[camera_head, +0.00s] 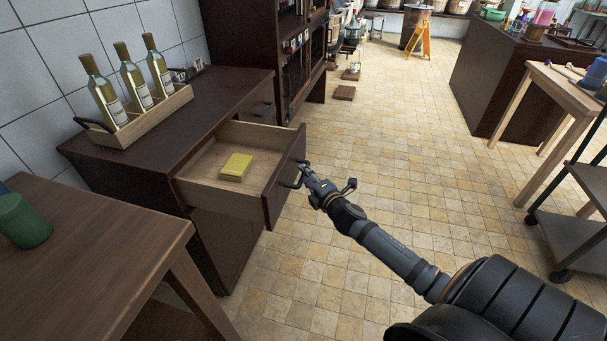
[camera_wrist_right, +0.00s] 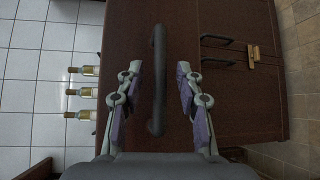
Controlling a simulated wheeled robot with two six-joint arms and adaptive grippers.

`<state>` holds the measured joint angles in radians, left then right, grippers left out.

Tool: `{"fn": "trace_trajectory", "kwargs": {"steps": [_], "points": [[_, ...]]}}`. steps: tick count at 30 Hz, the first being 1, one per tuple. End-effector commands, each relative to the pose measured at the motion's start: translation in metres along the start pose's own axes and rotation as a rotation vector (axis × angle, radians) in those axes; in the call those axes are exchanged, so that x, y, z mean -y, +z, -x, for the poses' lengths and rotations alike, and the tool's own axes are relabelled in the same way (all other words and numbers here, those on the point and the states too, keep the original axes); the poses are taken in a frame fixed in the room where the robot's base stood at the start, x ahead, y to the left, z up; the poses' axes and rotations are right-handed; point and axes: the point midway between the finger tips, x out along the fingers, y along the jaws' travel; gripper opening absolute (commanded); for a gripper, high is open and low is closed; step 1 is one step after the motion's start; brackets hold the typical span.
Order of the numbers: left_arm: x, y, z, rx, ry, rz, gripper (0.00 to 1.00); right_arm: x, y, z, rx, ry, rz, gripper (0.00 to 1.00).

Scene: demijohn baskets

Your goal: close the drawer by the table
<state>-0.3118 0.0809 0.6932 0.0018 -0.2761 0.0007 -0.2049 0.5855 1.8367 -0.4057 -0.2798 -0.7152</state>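The drawer (camera_head: 283,190) of the dark wooden cabinet is pulled out, and a yellow box (camera_head: 236,166) lies inside it. The drawer's dark bar handle (camera_head: 297,174) faces my right gripper (camera_head: 306,170), which is right at it. In the right wrist view my right gripper (camera_wrist_right: 158,95) is open. The handle (camera_wrist_right: 158,75) shows between its two spread fingers, with a gap on each side. Whether the fingers reach level with the bar is hard to tell. My left gripper is not in view.
A wooden carrier (camera_head: 145,118) with three bottles stands on the cabinet top. A brown table (camera_head: 90,265) with a green jar (camera_head: 22,222) is at the near left. A wheeled cart (camera_head: 580,225) stands at the right.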

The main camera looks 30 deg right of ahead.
Motion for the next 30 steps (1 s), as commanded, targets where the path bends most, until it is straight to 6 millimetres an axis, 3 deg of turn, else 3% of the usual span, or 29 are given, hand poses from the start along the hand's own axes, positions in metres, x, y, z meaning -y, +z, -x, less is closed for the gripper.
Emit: {"fn": "trace_trajectory", "kwargs": {"steps": [6, 15, 24, 30], "points": [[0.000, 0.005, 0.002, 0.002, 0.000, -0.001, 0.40, 0.000, 0.000, -0.019, 0.001, -0.002, 0.000, 0.36], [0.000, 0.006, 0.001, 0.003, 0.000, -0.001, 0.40, 0.000, 0.000, -0.021, 0.000, -0.001, 0.003, 0.36], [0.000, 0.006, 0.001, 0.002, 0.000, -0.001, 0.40, 0.001, 0.000, -0.021, 0.000, -0.001, 0.004, 0.00], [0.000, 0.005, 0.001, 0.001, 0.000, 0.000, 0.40, 0.001, 0.000, -0.021, 0.000, -0.002, 0.004, 0.00]]}}
